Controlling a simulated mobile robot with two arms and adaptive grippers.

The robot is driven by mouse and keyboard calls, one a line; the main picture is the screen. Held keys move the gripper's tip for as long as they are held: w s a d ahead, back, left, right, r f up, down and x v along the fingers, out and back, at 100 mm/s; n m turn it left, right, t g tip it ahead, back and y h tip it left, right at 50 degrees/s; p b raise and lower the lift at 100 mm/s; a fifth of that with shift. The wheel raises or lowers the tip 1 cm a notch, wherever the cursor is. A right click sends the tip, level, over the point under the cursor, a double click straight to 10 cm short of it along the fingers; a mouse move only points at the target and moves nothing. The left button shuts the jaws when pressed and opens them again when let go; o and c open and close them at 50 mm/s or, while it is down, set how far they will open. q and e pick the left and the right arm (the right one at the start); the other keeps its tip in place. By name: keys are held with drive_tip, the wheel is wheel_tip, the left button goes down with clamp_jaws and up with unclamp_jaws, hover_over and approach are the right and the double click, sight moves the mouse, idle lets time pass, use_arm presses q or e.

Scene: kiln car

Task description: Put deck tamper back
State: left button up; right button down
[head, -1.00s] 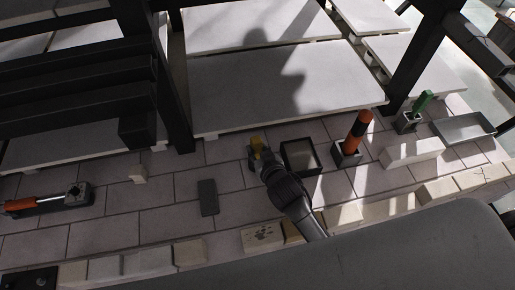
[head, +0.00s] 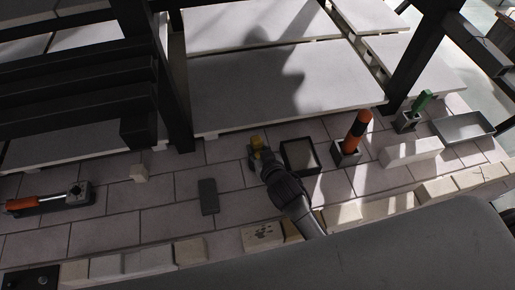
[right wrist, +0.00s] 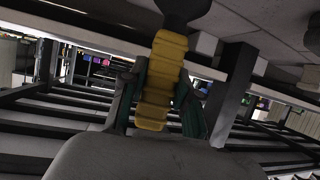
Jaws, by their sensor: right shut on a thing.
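My right gripper (head: 262,162) is shut on a yellow-handled tool (head: 256,143), which I take to be the deck tamper, over the brick deck. In the right wrist view the yellow ridged handle (right wrist: 160,85) lies between the fingers of my right gripper (right wrist: 160,100), with a dark end (right wrist: 182,10) beyond it. The tool's lower end is hidden in the head view, and I cannot tell whether it touches the deck. My left gripper is not in view.
An orange-black handle (head: 357,132) stands in a grey block, a green one (head: 423,101) farther right. A metal tray (head: 464,128), a dark flat block (head: 208,196) and an orange-handled tool (head: 22,204) lie about. Black posts (head: 172,90) and pale slabs (head: 260,85) stand behind.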

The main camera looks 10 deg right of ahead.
drive_tip(key=shift+f+b, duration=0.4)
drive_tip(key=shift+f, duration=0.15)
idle(0.5)
drive_tip(key=c, duration=0.8)
unclamp_jaws()
drive_tip(key=shift+o, duration=0.2)
drive_tip(key=shift+f, duration=0.1)
drive_tip(key=shift+s, duration=0.15)
drive_tip(key=shift+p+v, duration=0.9)
drive_tip(key=shift+v, duration=0.15)
drive_tip(key=shift+p+v, duration=1.95)
drive_tip(key=shift+v, duration=0.9)
